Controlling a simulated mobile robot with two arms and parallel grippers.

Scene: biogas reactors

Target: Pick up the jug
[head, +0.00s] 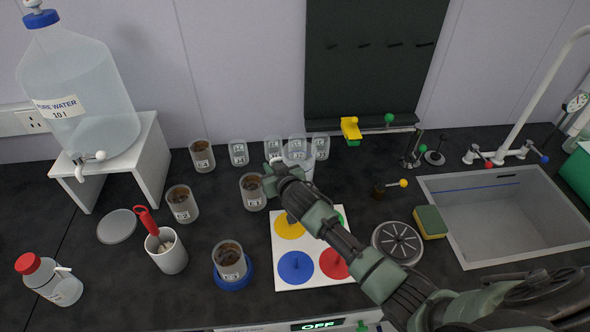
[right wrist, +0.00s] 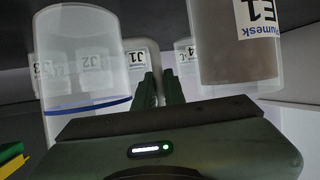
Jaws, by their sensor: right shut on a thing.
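The jug (head: 304,168) is a clear, empty-looking vessel near the middle of the counter, partly hidden behind my right gripper. It also shows in the right wrist view (right wrist: 85,60), upright-sided, with a blue band near one end. My right gripper (head: 275,166) reaches in from the lower right, between the jug and a brown-filled jar. In the right wrist view its fingers (right wrist: 160,90) are close together beside the jug. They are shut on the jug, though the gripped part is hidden. I cannot tell whether the jug is off the counter. My left gripper is out of view.
The brown-filled jar E1 (head: 252,191) stands close left of my right gripper; it also shows in the right wrist view (right wrist: 235,40). Several clear jars (head: 238,153) stand behind. A white board with coloured discs (head: 289,229) lies under my right arm. A sink (head: 505,215) is at right.

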